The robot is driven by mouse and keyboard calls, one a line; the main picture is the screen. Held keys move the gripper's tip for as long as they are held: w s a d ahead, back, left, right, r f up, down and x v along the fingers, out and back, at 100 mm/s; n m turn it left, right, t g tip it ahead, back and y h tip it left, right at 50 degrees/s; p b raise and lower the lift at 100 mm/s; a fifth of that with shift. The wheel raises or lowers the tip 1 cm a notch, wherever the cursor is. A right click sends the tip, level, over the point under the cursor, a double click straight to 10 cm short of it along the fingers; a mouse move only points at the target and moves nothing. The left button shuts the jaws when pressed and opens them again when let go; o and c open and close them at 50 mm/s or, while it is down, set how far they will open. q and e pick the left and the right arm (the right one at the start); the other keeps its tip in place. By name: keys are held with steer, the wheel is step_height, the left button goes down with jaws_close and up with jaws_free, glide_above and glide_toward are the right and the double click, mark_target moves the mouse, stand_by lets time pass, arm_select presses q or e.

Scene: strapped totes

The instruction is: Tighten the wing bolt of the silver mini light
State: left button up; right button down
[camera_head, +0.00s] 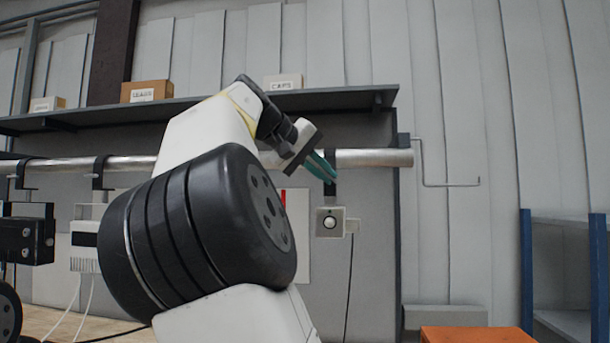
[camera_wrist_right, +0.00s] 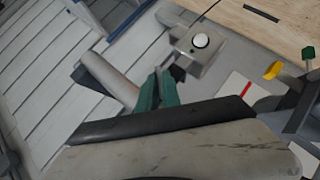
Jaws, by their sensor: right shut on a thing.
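The silver mini light (camera_head: 330,222) is a small square box with a round white lens. It hangs below the pipe (camera_head: 375,158) from a dark clamp (camera_head: 330,187), near the pipe's right end. It also shows in the right wrist view (camera_wrist_right: 200,40). My right gripper (camera_head: 328,170) has its teal fingers at this clamp, just above the light. In the right wrist view the fingers (camera_wrist_right: 158,92) are close together beside the clamp. They are shut on a small part, the wing bolt, which they hide. My left gripper is not in view.
A black light (camera_head: 25,238) and a white light with cables (camera_head: 85,250) hang from the pipe at the left. A shelf (camera_head: 350,99) with small labelled boxes runs above. An orange surface (camera_head: 475,335) is at lower right, beside a blue rack (camera_head: 527,265).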

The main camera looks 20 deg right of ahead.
steer(key=m+t+y, duration=0.3)
steer(key=m+y, duration=0.1)
steer(key=y, duration=0.1)
steer(key=d+m+t+y, duration=0.1)
steer(key=m+t+y, duration=0.2)
steer(key=y, duration=0.3)
steer(key=s+m+t+y, duration=0.1)
steer(key=m+t+y, duration=0.3)
steer(key=m+y, duration=0.1)
steer(key=shift+d+f, duration=0.35)
steer(key=shift+f, duration=0.05)
stand_by(0.7)
steer(key=shift+m, duration=0.3)
steer(key=c, duration=1.6)
jaws_free()
steer(key=shift+y, duration=0.3)
steer(key=v, duration=0.7)
steer(key=shift+s+d, duration=0.15)
steer(key=shift+s, duration=0.25)
